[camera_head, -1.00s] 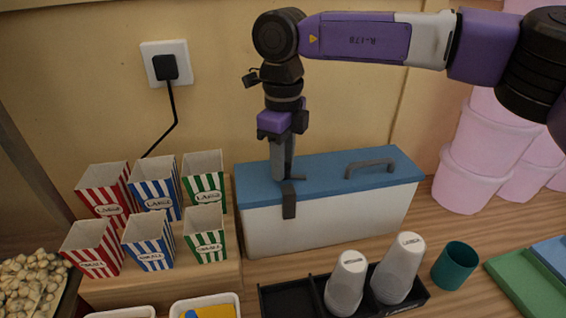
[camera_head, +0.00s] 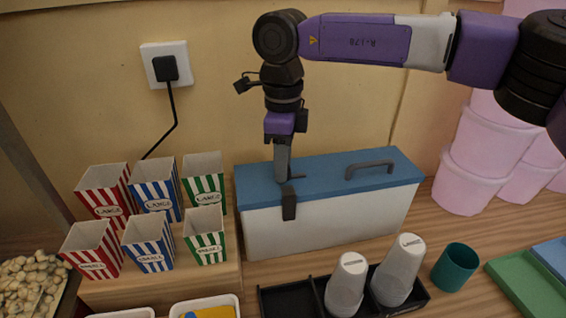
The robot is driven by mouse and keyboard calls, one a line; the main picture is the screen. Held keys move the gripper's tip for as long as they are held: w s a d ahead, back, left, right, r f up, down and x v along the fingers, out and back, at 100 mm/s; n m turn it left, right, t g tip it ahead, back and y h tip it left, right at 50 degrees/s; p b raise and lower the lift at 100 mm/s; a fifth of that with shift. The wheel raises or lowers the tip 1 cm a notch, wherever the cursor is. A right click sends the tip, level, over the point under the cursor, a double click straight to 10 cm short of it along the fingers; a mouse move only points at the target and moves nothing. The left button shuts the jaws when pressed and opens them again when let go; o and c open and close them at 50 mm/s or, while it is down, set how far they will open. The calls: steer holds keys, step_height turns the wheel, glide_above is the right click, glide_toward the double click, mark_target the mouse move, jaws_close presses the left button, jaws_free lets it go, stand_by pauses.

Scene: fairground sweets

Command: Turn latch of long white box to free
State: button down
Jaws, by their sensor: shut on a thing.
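The long white box (camera_head: 335,224) with a blue lid (camera_head: 330,176) stands on the counter against the wall. A dark handle (camera_head: 370,168) is on the lid's right part. A dark latch (camera_head: 289,203) hangs over the front edge of the lid, left of the middle, against the white front wall. My gripper (camera_head: 282,180) points down at the lid's front edge, just above the latch plate. It is shut on the latch's upper part, which its fingers mostly hide.
Striped popcorn boxes (camera_head: 155,188) stand on a wooden step to the left. A black tray (camera_head: 290,297) with white cups (camera_head: 399,269) lies in front, beside a teal cup (camera_head: 455,267). Pink tubs (camera_head: 480,150) stand at the right. A socket with a plug (camera_head: 166,67) is on the wall.

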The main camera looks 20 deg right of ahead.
steer(key=c, duration=1.1)
jaws_free()
steer(key=shift+c, duration=0.2)
steer(key=shift+o, duration=0.4)
